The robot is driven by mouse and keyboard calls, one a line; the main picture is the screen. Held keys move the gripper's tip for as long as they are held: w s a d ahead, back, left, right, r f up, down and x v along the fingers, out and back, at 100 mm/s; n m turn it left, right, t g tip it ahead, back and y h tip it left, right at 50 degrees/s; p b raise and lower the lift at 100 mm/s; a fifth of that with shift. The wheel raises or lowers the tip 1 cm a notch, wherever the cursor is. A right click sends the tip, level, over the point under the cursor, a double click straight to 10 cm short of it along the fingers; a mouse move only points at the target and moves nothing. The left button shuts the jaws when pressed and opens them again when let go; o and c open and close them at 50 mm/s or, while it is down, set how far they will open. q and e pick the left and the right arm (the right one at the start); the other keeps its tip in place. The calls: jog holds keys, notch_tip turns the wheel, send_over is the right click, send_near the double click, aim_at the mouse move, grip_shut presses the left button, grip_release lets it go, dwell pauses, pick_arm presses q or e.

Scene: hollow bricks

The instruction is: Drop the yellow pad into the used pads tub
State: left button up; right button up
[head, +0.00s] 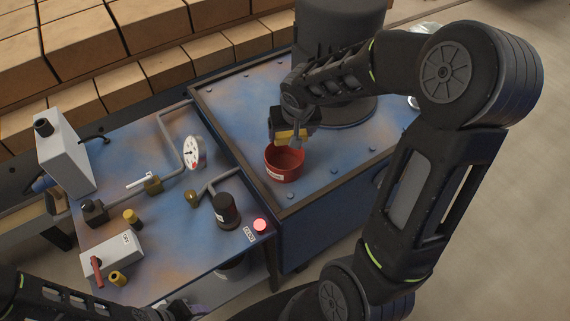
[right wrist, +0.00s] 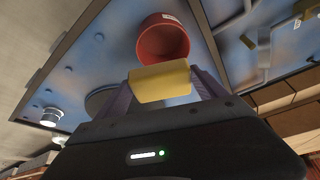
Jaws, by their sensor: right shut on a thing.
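The yellow pad (head: 291,134) is held between the fingers of my right gripper (head: 292,132), just above the red tub. In the right wrist view the pad (right wrist: 160,82) spans the gap between the two fingers, and the tub lies beyond it. The red tub (head: 284,165) stands on the blue-grey bench top, with a white label on its front whose text is too small to read. The tub (right wrist: 163,40) looks empty in the part of its inside that shows. My left gripper is not clearly seen; only part of my left arm shows at the bottom left.
A large dark cylinder (head: 338,40) stands behind the tub. On the lower bench to the left are a gauge (head: 194,152), pipes, a black cylinder (head: 225,209), a lit red button (head: 260,225) and a white box (head: 112,256) with a red lever. Bolts stud the tub's bench top.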

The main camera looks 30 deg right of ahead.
jog(key=shift+f+b, duration=1.15)
jog(key=shift+f, duration=0.9)
jog(key=o, duration=1.3)
jog(key=shift+c, duration=0.2)
jog(key=v, duration=0.8)
jog(key=shift+f, duration=0.1)
